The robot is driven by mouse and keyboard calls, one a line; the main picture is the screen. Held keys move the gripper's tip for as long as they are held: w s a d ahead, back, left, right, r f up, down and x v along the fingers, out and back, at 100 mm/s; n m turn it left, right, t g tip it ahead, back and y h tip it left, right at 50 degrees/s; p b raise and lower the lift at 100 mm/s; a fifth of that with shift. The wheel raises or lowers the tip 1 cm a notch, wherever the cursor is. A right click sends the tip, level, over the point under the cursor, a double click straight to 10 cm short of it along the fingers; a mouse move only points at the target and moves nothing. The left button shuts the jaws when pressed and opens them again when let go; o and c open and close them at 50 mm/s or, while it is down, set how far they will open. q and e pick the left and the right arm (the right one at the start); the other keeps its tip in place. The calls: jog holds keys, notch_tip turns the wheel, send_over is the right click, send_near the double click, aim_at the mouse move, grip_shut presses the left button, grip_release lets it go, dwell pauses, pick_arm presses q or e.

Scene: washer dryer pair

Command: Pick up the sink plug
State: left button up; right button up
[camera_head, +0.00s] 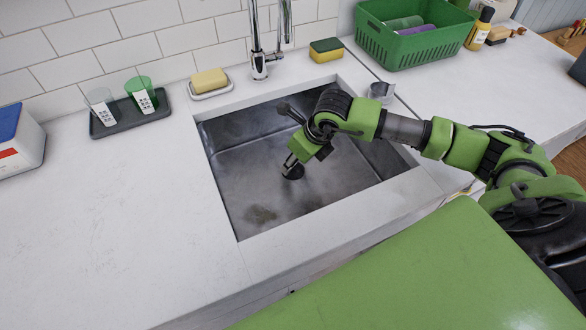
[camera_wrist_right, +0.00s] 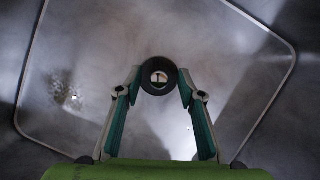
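The sink plug (camera_wrist_right: 158,75) is a round black piece with a bright centre, seen from above in the right wrist view. In the head view it is a small dark disc (camera_head: 293,172) low in the sink, under my right gripper. My right gripper (camera_head: 296,165) points down into the sink. In the wrist view its two green and grey fingers (camera_wrist_right: 160,80) come in from both sides, and their tips appear to touch the plug's edges. I cannot tell whether the plug is clear of the sink floor. My left gripper is not in view.
The grey metal sink (camera_head: 235,185) has raised walls and a tap (camera_head: 263,45) behind it. A soap dish (camera_head: 210,88), a sponge (camera_head: 326,49), a tray with cups (camera_head: 127,118) and a green basket (camera_head: 400,45) stand on the counter.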

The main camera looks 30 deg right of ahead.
jog(key=shift+x, duration=0.85)
grip_shut()
jog(key=shift+r, duration=0.15)
